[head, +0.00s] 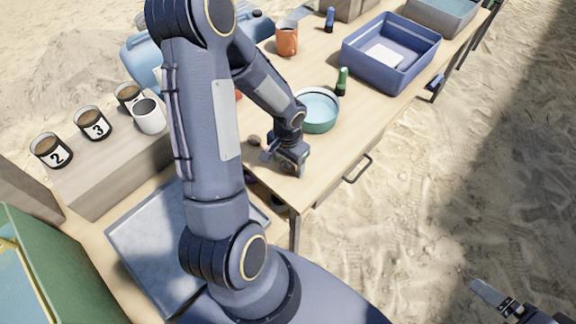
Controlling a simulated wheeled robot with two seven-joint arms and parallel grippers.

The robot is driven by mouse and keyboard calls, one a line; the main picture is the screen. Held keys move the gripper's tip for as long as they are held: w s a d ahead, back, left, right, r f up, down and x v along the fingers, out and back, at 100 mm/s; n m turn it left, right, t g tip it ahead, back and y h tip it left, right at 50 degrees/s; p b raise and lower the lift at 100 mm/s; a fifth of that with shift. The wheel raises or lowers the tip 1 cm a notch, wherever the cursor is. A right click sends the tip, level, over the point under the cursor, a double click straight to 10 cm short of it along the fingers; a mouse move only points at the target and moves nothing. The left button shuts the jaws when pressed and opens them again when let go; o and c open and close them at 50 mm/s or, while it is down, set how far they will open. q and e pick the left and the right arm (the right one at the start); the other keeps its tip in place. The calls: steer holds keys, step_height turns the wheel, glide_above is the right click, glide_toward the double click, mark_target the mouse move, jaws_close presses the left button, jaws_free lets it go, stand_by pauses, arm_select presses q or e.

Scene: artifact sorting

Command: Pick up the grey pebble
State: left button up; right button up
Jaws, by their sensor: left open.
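A small grey-brown rounded thing (254,140), which looks like the grey pebble, lies on the wooden table in the head view, left of the teal bowl. My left gripper (272,158) is open, low over the table close to the pebble, slightly below and right of it in the picture. It looks apart from the pebble; the jaw gap is small and hard to make out. My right gripper (488,293) shows only in part at the bottom right, over the sand, far from the table; its jaws are not clear.
A blue bin (429,58) and an orange mug (286,38) are farther back. Numbered cups (95,124) stand on a block at left. My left arm hides part of the table.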

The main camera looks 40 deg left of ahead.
arm_select(q)
steer(key=c, duration=1.1)
steer(key=shift+r, duration=0.15)
